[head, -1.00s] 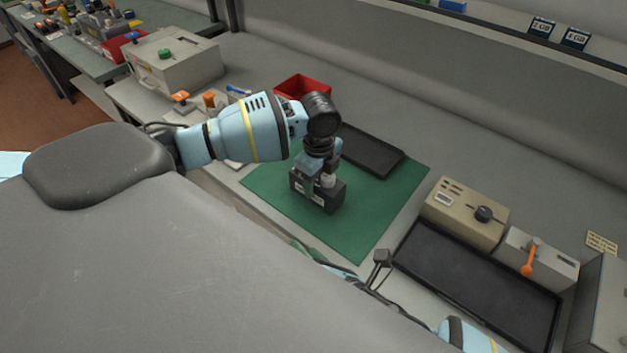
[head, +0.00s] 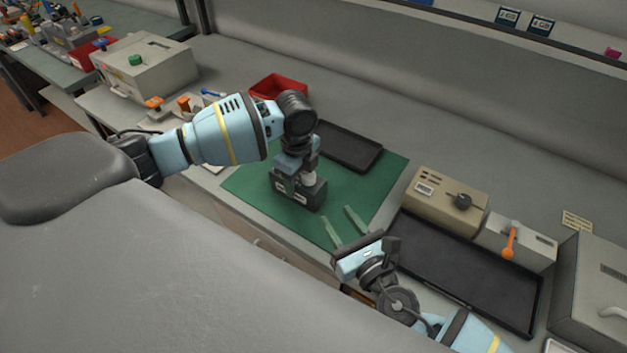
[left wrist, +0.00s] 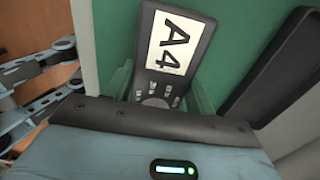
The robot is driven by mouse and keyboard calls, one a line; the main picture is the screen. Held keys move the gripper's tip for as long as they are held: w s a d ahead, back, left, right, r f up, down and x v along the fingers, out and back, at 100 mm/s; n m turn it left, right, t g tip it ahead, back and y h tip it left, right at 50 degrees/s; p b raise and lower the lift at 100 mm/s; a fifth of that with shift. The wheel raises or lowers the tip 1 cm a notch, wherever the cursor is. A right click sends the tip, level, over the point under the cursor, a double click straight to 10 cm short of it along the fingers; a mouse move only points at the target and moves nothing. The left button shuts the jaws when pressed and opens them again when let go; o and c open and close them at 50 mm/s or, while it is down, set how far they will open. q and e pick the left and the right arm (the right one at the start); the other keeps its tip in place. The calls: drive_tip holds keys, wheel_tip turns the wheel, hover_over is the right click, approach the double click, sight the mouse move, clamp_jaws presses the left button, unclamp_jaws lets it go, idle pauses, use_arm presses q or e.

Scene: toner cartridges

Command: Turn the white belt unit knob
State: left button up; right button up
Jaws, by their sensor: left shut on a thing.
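A black box-shaped unit (head: 310,197) stands on the green mat (head: 240,183). A small white knob (head: 309,179) shows at its top, beside my left gripper. My left gripper (head: 290,183) comes down from above and is shut on the unit, one finger along each side. My right gripper (head: 343,227) is open and empty, low over the mat's front right corner, apart from the unit.
A black tray (head: 350,150) lies behind the unit, with a red bin (head: 278,87) behind left. A larger black tray (head: 470,262), a beige box with a black knob (head: 445,198) and a box with an orange lever (head: 515,240) stand at the right.

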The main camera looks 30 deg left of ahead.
sight(312, 180)
drive_tip(key=shift+w+a, duration=0.1)
drive_tip(key=shift+x, duration=5.9)
drive_tip(key=c, duration=0.7)
